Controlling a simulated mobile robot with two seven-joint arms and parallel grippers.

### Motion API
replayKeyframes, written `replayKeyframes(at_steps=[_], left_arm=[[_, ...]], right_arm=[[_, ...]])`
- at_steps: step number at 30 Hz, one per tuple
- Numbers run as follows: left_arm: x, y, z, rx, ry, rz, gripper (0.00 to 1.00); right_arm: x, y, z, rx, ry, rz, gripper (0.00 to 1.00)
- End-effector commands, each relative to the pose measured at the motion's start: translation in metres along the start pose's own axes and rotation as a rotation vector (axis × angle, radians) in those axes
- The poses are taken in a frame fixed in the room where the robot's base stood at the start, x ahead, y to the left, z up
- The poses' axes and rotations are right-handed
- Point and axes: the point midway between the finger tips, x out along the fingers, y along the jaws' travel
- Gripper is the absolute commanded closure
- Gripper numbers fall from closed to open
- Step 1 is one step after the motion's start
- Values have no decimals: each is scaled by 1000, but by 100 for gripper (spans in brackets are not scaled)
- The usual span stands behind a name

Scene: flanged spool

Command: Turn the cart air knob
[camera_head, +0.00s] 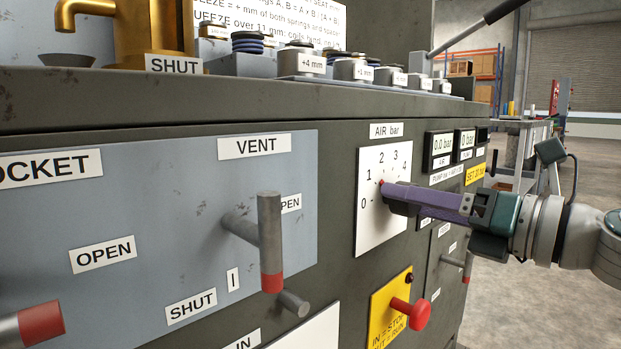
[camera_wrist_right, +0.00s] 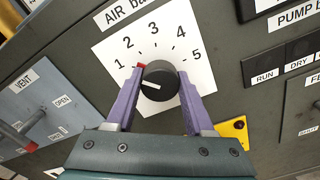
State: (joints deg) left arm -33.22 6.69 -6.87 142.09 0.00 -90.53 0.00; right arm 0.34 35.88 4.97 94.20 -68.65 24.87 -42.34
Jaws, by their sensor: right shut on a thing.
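The air knob is a round black knob (camera_wrist_right: 158,88) with a white pointer line, on a white dial plate (camera_head: 371,224) labelled AIR bar. The plate is numbered 0 to 5. In the right wrist view, the white line points left and slightly up, below the 1. A small red mark sits by the rim near the 1. My right gripper (camera_head: 384,191) reaches in from the right in the head view. Its two purple fingers are shut on the knob, one on each side, as the right wrist view (camera_wrist_right: 158,92) shows. In the head view the fingers hide the knob. My left gripper is not in view.
The grey VENT lever (camera_head: 269,240) sticks out left of the dial. A red stop button (camera_head: 412,313) on a yellow plate juts out below it. Small displays (camera_head: 441,150) are to the right. Labelled blocks and a brass fitting (camera_head: 128,35) stand on the cart top.

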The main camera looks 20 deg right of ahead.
Motion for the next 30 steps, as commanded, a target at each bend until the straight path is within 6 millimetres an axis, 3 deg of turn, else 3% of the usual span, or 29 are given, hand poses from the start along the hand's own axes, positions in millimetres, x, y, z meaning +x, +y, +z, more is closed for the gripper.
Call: replayKeyframes(at_steps=[3,15,30], left_arm=[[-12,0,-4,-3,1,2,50],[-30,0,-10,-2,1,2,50],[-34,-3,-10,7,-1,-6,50]], right_arm=[[0,2,3,107,-1,0,100],[0,1,2,363,0,1,100],[0,0,0,444,0,1,100]])
